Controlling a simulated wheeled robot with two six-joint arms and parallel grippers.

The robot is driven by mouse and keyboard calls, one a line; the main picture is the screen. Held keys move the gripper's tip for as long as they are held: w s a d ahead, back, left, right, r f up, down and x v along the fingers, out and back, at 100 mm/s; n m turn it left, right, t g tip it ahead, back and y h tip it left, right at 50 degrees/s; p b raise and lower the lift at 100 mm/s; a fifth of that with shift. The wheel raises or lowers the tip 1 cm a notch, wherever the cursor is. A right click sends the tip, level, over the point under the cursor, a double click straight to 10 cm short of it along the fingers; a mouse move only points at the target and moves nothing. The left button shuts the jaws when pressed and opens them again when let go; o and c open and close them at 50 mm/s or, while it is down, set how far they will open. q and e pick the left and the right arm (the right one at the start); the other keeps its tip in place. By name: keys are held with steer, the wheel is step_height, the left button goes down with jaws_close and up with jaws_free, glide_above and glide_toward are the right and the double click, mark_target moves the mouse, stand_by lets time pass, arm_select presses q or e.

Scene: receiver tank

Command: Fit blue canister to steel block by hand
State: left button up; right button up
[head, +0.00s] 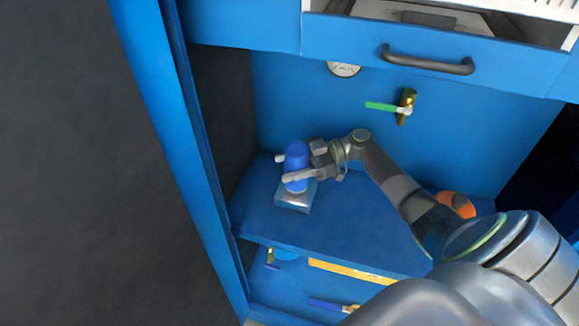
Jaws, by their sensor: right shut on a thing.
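The blue canister (296,158) stands upright in the head view, left of centre. My right gripper (287,168) reaches in from the right and is shut on it, with one finger across its near side and one behind it. The steel block (293,204) sits on the blue shelf directly below the canister. The canister's lower end is at the block's top; the finger partly hides this, so I cannot tell how far they are joined. My left gripper does not show.
The blue shelf (345,232) has free room right of the block. An orange object (456,203) is behind my right arm. A green-handled valve (404,106) and a gauge (343,69) are on the back panel. An open drawer (427,62) overhangs above. A blue post (175,140) stands left.

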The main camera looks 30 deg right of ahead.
stand_by(0.3)
steer(key=shift+r+b, duration=0.1)
steer(key=shift+b, duration=0.25)
steer(key=shift+f+b, duration=0.35)
steer(key=shift+b, duration=0.3)
stand_by(0.4)
